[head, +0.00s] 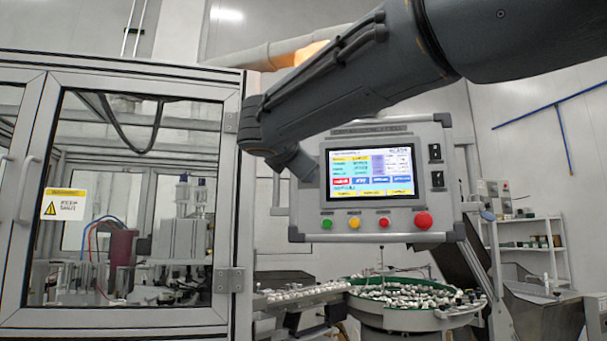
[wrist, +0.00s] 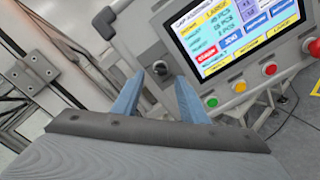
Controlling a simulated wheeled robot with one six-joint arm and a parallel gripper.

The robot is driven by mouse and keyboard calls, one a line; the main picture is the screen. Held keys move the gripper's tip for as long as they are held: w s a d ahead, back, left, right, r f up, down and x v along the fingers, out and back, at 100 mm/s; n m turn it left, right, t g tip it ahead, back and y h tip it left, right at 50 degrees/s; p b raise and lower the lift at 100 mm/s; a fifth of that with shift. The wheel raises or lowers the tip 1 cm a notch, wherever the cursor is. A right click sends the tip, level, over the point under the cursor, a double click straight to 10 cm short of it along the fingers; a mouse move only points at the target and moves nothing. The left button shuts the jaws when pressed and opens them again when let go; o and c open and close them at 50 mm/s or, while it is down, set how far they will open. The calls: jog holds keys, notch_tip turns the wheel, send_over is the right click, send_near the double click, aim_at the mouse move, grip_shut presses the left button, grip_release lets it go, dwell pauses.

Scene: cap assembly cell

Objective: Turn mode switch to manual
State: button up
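The control panel (head: 299,232) has a lit touchscreen and a row of buttons below it. The knob's set position is too small to read.
Below the screen are green (head: 327,224), yellow (head: 354,223) and red (head: 384,223) buttons and a larger red mushroom button (head: 423,220). Two dark switches (head: 435,153) are at the panel's right. A glazed machine enclosure (head: 232,200) stands left; a green-rimmed bowl of parts (head: 410,281) is below.

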jog(key=s, duration=0.3)
jog(key=shift+s+a+b, duration=0.35)
jog(key=shift+s+a, duration=0.05)
jog(key=d+f+m+g, duration=0.3)
jog(key=d+f, duration=0.1)
jog(key=f, duration=0.8)
jog(key=d+f+m+g, duration=0.3)
jog(key=d+f, duration=0.1)
jog(key=f, duration=0.8)
jog(key=d+f+m+g, duration=0.25)
jog(key=d+f, duration=0.25)
jog(key=f, duration=0.7)
jog(key=s+d+f+m+g+y, duration=0.1)
jog(key=s+d+f+m+g, duration=0.2)
jog(key=s+f+m, duration=0.2)
jog(key=s+d+f+m+g+y, duration=0.1)
jog(key=s+d+f+m+g, duration=0.2)
jog(key=s+f, duration=0.9)
jog(key=s+d+f+m+g+y, duration=0.1)
jog(key=s+d+f+m+g, duration=0.2)
jog(key=s+f+m, duration=0.5)
notch_tip(320, 180, down, 5)
jog(key=shift+s+r, duration=0.1)
jog(key=shift+s, duration=0.05)
